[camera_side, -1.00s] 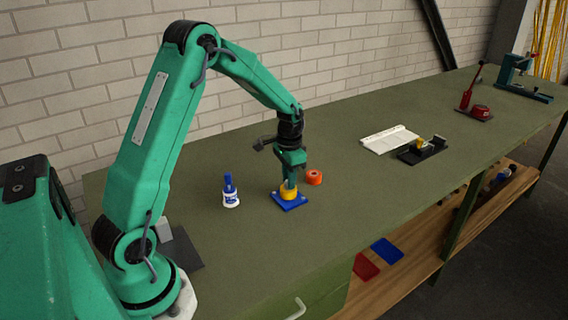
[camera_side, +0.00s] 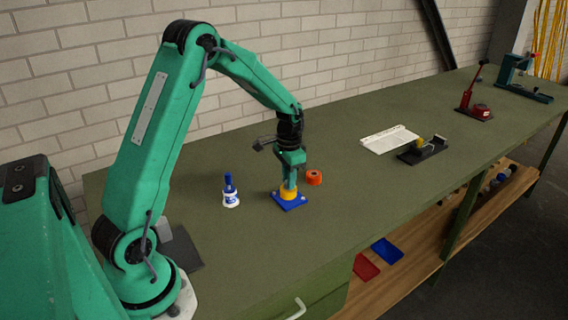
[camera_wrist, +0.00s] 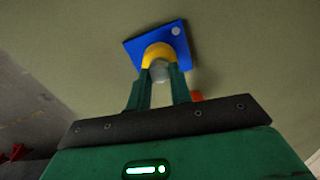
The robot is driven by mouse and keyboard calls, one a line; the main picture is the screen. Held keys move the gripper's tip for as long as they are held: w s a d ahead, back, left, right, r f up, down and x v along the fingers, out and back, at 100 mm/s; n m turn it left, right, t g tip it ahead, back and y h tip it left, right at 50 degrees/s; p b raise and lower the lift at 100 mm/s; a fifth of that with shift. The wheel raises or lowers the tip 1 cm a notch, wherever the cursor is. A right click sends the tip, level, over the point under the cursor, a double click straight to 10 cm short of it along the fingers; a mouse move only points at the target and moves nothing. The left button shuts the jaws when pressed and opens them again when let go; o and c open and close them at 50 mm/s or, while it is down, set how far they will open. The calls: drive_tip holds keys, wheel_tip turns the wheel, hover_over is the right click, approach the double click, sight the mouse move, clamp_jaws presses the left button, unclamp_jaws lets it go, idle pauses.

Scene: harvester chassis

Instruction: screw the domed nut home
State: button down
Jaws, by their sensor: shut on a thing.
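The domed nut, a yellow piece (camera_side: 289,194) with a pale grey rounded part (camera_wrist: 159,70) showing between the fingers in the wrist view, is on a blue square plate (camera_side: 290,205). The plate lies flat on the bench, and its blue corner and a pale round spot show in the wrist view (camera_wrist: 136,51). My gripper (camera_side: 290,182) points down over the plate and is shut on the nut; its two fingers (camera_wrist: 160,84) stand on either side of the grey part. The thread and the seat under the nut are hidden, so I cannot tell how far down it sits.
A blue-and-white bottle (camera_side: 230,192) stands left of the plate. An orange ring-shaped piece (camera_side: 314,178) lies close behind it to the right. A white sheet (camera_side: 388,139) and a black holder (camera_side: 423,151) are farther right. The green bench top (camera_side: 370,190) between is clear.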

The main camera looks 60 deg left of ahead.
drive_tip(key=shift+m, duration=0.3)
drive_tip(key=shift+m, duration=2.2)
drive_tip(key=shift+m, duration=0.3)
drive_tip(key=shift+m, duration=0.6)
drive_tip(key=m, duration=0.3)
drive_tip(key=shift+m, duration=0.3)
drive_tip(key=m, duration=0.2)
drive_tip(key=shift+m, duration=1.5)
